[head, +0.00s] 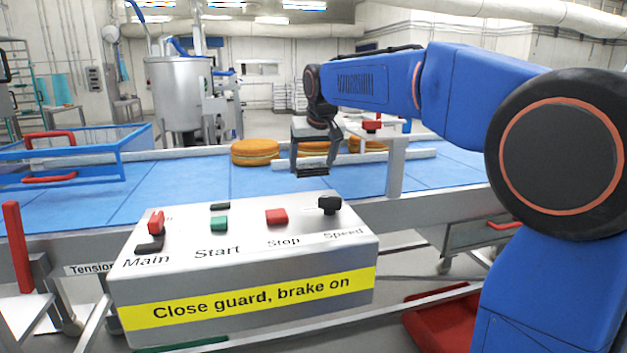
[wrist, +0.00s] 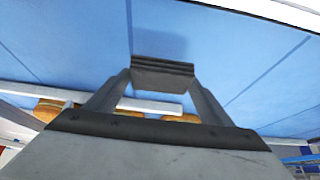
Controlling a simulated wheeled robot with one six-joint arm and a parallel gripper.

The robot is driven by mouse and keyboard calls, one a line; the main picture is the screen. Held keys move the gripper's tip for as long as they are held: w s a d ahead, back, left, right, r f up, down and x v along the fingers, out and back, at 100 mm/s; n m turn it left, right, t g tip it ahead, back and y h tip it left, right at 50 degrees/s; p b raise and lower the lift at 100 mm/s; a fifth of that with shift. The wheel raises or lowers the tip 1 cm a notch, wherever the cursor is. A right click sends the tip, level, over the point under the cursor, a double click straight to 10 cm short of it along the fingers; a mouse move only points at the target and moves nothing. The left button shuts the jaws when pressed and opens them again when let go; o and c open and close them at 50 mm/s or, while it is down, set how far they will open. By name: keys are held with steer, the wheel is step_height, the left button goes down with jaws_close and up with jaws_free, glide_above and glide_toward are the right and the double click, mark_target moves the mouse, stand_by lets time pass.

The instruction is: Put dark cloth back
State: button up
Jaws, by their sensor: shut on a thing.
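My gripper (head: 311,168) hangs over the blue conveyor belt, in front of the round filled cakes. The cloth appears to be held above the belt, with a faint shadow on the belt nearby.
Several orange-brown rounds (head: 255,152) sit on the blue belt (head: 185,190). A control box (head: 245,265) with switches stands in front. A blue-framed guard (head: 75,152) with red handles is at left. A metal post (head: 395,170) stands right of my gripper. A red bin (head: 435,320) is below.

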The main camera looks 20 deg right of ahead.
mark_target(313, 176)
steer(key=shift+f, duration=2.35)
steer(key=shift+f, duration=0.1)
steer(key=o, duration=1)
steer(key=shift+v, duration=6.15)
